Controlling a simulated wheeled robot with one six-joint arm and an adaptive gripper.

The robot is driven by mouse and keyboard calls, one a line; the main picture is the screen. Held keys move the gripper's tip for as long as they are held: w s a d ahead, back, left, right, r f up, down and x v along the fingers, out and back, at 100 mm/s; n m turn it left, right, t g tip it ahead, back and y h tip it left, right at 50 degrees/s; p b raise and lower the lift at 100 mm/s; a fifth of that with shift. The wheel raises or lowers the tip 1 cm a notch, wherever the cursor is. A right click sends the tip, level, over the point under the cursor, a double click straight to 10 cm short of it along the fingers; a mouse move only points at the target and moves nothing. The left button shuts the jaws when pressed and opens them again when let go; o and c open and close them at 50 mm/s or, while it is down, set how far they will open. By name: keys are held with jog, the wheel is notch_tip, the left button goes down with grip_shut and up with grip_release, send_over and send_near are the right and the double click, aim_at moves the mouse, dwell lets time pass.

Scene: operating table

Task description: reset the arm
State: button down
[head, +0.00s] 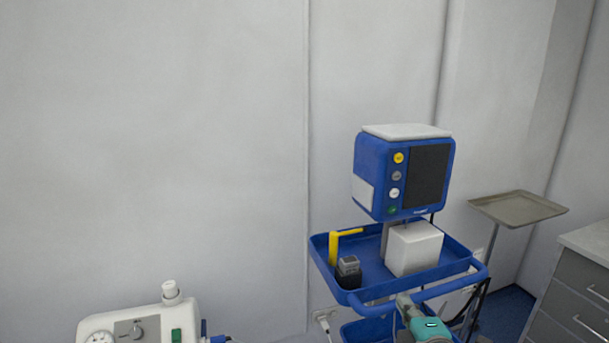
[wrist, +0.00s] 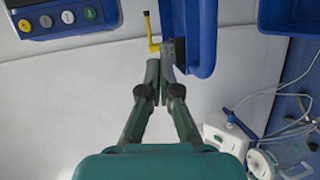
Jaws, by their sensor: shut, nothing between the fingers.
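My gripper (wrist: 159,80) is in the middle of the wrist view. Its two dark green fingers meet at the tips, shut with nothing between them. The tips appear close to the blue tray's edge and the small dark device; whether they touch cannot be told. In the head view a teal and grey part of my arm (head: 425,328) shows at the bottom, by the trolley's front handle.
A blue trolley tray (head: 375,270) holds a yellow L-shaped item (head: 334,249), a dark device (head: 348,272) and a white box (head: 414,250). A blue monitor (head: 428,178) stands above. A metal tray (head: 518,208) and grey drawers (head: 575,305) are right; a white machine (head: 145,325) is lower left.

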jog(key=s+f+m, duration=0.9)
jog(key=s+f, duration=1)
jog(key=s+a+m+g, duration=0.1)
jog(key=s+m, duration=0.8)
jog(key=s, duration=1.7)
jog(key=shift+s, duration=0.3)
